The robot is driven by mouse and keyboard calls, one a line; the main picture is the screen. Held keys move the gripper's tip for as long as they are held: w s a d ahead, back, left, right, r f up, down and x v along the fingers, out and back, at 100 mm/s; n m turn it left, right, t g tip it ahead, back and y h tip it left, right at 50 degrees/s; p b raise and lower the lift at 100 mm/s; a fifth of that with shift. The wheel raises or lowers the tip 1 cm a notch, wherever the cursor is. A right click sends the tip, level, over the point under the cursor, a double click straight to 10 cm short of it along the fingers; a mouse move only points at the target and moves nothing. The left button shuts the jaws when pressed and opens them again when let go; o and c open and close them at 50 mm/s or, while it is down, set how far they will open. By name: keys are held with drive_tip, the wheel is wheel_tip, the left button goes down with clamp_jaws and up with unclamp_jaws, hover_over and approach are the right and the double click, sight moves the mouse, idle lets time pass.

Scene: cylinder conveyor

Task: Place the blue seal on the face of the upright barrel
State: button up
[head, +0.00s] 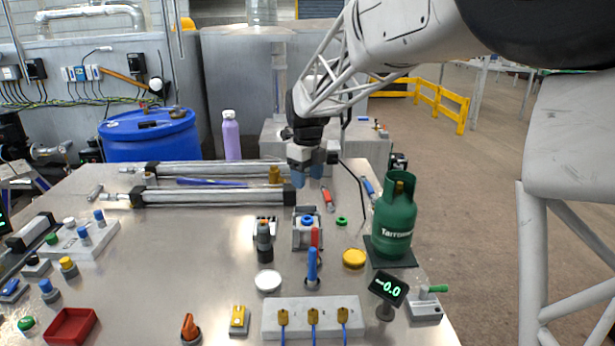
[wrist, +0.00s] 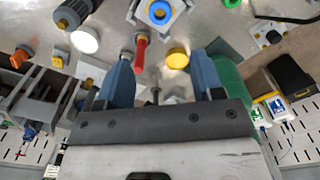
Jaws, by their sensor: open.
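A blue ring, the seal (head: 307,221), lies on top of a square grey upright block (head: 298,238), which looks like the barrel. In the wrist view the blue seal (wrist: 159,11) sits flat at the top edge, around an orange-yellow centre, on the pale square face of the barrel (wrist: 176,8). Whether it is fully seated cannot be told. My gripper (head: 308,181) is open and empty, raised above the table behind the block. In the wrist view the blue fingers of my gripper (wrist: 162,62) are wide apart, with nothing between them and the seal beyond.
A red-handled tool (head: 315,238) stands close in front of the block. A green ring (head: 341,221), a yellow disc (head: 354,258) and a green gas bottle (head: 395,220) are to its right. Long metal cylinders (head: 212,197) lie behind left. Bare table (head: 190,255) is left.

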drive_tip(key=shift+s, duration=0.1)
idle(0.3)
drive_tip(key=s+d+r+n, duration=0.3)
drive_tip(key=s+d+n, duration=0.35)
drive_tip(key=s, duration=0.45)
drive_tip(key=s+d+f+n+t, duration=0.1)
drive_tip(key=s+d+f+n, duration=0.1)
drive_tip(key=s+n, duration=0.4)
drive_tip(key=s+d+f+n, duration=0.1)
drive_tip(key=s+d+n, duration=0.3)
drive_tip(key=s, duration=1)
drive_tip(key=s+d+f+n+t, duration=0.1)
drive_tip(key=s+d+f+n, duration=0.1)
drive_tip(key=s+n, duration=0.8)
drive_tip(key=shift+s+d+f+t, duration=0.15)
drive_tip(key=shift+d+f+t, duration=0.15)
drive_tip(key=shift+d, duration=0.1)
